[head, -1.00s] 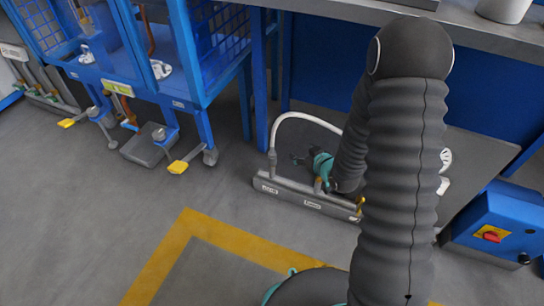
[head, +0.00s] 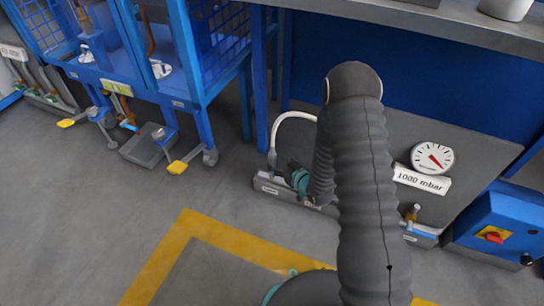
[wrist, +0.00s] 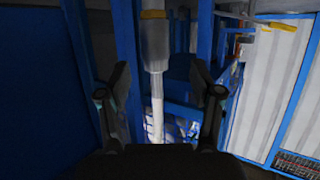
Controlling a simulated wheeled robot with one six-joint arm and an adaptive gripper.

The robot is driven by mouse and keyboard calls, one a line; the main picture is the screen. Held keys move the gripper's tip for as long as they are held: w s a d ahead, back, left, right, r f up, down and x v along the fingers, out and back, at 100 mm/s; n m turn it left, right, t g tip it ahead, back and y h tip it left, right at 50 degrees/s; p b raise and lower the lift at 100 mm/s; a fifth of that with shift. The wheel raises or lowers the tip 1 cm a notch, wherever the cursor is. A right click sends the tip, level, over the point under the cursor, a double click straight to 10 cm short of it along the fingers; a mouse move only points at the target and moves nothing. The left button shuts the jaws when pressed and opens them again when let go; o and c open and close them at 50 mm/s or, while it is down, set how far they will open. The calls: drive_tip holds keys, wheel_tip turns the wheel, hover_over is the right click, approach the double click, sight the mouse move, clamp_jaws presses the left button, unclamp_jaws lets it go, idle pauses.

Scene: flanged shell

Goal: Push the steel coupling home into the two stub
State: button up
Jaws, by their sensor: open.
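My gripper (wrist: 162,100) is open in the wrist view, one dark finger on each side. Between and beyond the fingers stands a grey cylinder (wrist: 154,42) with a yellow band; it may be the steel coupling. A white hose (wrist: 157,105) runs down from it. I cannot tell how far it is from the fingers. In the head view the white hose (head: 284,118) arches up from the left end of a grey rail (head: 268,184) on the floor. My gripper (head: 291,164) is small there, beside the hose. The two stub cannot be made out; my arm hides part of the rail.
A round gauge (head: 432,158) and a 1000 mbar plate (head: 421,180) are on the grey panel at right. A brass valve (head: 410,214) is below. A blue box (head: 495,225) with a red switch stands at far right.

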sight(275, 158)
drive_tip(key=shift+x, duration=3)
drive_tip(key=shift+w+d, duration=0.1)
drive_tip(key=shift+d, duration=0.1)
drive_tip(key=shift+r, duration=0.1)
clamp_jaws()
